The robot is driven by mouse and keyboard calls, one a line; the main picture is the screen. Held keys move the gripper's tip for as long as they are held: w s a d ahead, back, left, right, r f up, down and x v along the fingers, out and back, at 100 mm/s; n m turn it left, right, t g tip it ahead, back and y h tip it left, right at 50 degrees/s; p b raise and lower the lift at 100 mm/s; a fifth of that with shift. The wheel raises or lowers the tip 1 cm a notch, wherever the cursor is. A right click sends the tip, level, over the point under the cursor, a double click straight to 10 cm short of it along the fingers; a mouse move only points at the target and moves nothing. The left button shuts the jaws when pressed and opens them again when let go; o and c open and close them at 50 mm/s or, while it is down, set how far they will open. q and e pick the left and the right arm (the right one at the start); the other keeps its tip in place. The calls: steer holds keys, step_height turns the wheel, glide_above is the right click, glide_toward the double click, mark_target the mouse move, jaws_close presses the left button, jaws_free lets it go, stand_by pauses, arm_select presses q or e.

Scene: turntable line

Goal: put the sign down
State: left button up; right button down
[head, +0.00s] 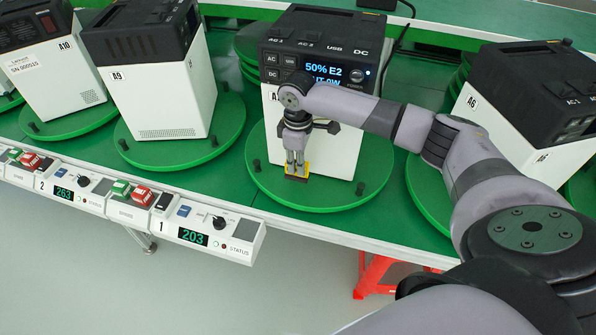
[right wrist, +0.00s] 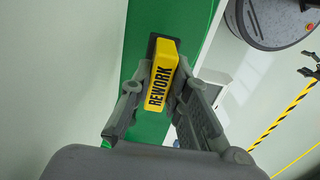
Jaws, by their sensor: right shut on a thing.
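The sign (head: 298,176) is a small yellow block with a dark base in the head view. In the right wrist view the sign (right wrist: 163,78) reads REWORK in black. My right gripper (head: 296,163) is shut on it, one finger at each side, pointing down. The sign is low in front of the white face of a power station (head: 340,140), above or on the green turntable (head: 330,198). I cannot tell whether it touches the disc. The unit's label is partly hidden by my gripper. My left gripper is out of view.
More black-and-white units stand on green discs, labelled A9 (head: 160,90) and A10 (head: 60,75) to the left and A6 (head: 510,110) to the right. Small black pegs rise from the discs. A control panel (head: 205,232) runs along the front edge. A red stool (head: 385,275) is below.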

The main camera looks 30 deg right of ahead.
steer(key=shift+f, duration=2.2)
steer(key=c, duration=1.5)
jaws_free()
steer(key=shift+c, duration=0.2)
step_height(320, 180, up, 12)
steer(key=shift+r+b, duration=0.1)
steer(key=shift+b, duration=0.55)
